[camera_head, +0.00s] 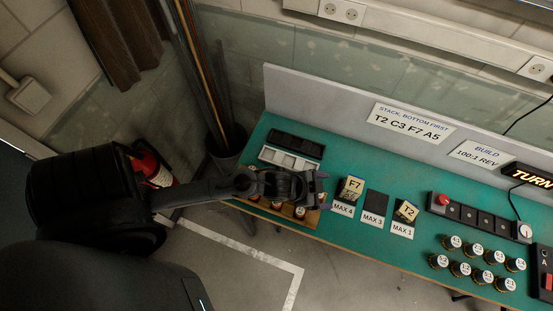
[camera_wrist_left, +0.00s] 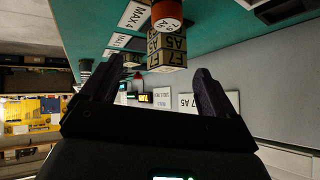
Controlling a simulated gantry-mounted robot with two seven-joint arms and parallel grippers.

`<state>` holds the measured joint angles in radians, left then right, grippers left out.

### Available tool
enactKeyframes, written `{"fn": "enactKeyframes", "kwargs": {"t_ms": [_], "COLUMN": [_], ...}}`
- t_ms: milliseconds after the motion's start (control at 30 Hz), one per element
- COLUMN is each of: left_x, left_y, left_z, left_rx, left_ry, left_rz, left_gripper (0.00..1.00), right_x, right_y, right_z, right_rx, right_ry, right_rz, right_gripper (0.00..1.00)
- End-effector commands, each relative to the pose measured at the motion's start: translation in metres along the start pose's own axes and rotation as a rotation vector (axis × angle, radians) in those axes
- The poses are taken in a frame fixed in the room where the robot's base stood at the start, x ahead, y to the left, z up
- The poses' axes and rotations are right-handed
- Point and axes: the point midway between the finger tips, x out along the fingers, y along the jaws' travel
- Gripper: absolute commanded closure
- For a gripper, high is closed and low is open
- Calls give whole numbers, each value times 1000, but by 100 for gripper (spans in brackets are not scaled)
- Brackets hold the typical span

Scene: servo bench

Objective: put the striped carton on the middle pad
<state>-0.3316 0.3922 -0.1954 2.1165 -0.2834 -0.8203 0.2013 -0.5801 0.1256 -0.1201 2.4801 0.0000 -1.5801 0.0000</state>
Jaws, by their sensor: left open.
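A stack of pale labelled cartons (camera_head: 350,188), with F7 on one, stands on the left pad behind the MAX 4 label. A dark carton marked T2 (camera_head: 407,211) stands on the right pad, behind MAX 1. The middle pad (camera_head: 376,203), behind MAX 3, is bare and dark. I cannot clearly tell which carton is striped. My left gripper (camera_head: 322,190) is open, left of the F7 stack, over a wooden rack. In the left wrist view, cartons marked F7 and A5 (camera_wrist_left: 167,57) show beyond the open, empty fingers (camera_wrist_left: 155,90). My right gripper is out of view.
The wooden rack (camera_head: 312,217) under my left gripper holds small round parts. White and black trays (camera_head: 290,160) lie behind it. Several capped cylinders (camera_head: 488,275) and a box with a red button (camera_head: 470,215) stand to the right. A grey panel backs the green bench.

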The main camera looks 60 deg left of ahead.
Motion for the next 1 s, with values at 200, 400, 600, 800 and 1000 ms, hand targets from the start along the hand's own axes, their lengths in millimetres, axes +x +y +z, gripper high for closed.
{"fn": "enactKeyframes", "kwargs": {"t_ms": [200, 400, 600, 800, 1000], "left_x": [-71, -118, -132, -132, -131], "left_y": [15, 28, 34, 33, 33], "left_z": [38, 62, 69, 69, 69], "left_rx": [-196, -310, -342, -341, -337], "left_ry": [-306, -486, -540, -540, -537], "left_rz": [-76, -62, -49, -50, -50], "left_gripper": [11, 11, 11, 11, 11], "right_x": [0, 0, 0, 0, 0], "right_y": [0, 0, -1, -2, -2], "right_z": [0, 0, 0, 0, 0], "right_rx": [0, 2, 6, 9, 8], "right_ry": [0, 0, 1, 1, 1], "right_rz": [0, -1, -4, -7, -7], "right_gripper": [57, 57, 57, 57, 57]}}
